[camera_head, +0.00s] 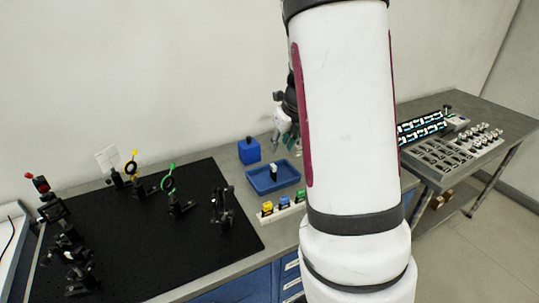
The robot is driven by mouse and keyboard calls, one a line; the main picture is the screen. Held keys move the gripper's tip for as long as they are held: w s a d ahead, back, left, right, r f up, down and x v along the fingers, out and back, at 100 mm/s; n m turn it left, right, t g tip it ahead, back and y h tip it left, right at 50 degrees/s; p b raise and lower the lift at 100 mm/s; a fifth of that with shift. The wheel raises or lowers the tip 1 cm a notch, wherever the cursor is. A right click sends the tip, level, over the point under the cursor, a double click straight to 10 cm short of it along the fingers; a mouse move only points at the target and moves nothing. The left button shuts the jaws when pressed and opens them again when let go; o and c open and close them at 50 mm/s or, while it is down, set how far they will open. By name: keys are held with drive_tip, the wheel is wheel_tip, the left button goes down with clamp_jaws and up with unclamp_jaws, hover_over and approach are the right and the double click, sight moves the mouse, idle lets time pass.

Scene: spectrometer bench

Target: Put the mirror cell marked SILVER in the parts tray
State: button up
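A blue parts tray (257,189) lies on the bench right of the black breadboard. A small cell with a pale top and dark lower part (273,173) stands inside the tray, apart from its walls. Its marking is too small to read, so I cannot tell whether it says SILVER. My gripper (284,146) hangs above the back of the tray, higher than the cell and apart from it. My own arm hides part of the gripper, and whether its fingers are open or shut is unclear.
A pale rack (284,214) with yellow, blue and green-topped cells stands in front of the tray. A blue block (249,151) sits behind it. The black breadboard (150,240) bears several optical mounts. A side table (490,112) at right holds trays of parts.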

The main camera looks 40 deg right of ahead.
drive_tip(key=s+a+r+n+y, duration=0.1)
drive_tip(key=s+a+r+n, duration=0.1)
drive_tip(key=a+r+n, duration=0.6)
drive_tip(key=s+a+r+n+y, duration=0.15)
drive_tip(key=a+r+n, duration=0.25)
drive_tip(key=a+n, duration=0.6)
drive_tip(key=s+a+r+n, duration=0.2)
drive_tip(key=s+a+n, duration=0.3)
drive_tip(key=n, duration=0.5)
drive_tip(key=s+a+r+n+t+h, duration=0.1)
drive_tip(key=s+a+n, duration=0.5)
drive_tip(key=s+n, duration=0.4)
drive_tip(key=shift+s+a+r, duration=0.15)
drive_tip(key=shift+a+r, duration=0.15)
drive_tip(key=shift+r, duration=0.1)
drive_tip(key=shift+h, duration=0.25)
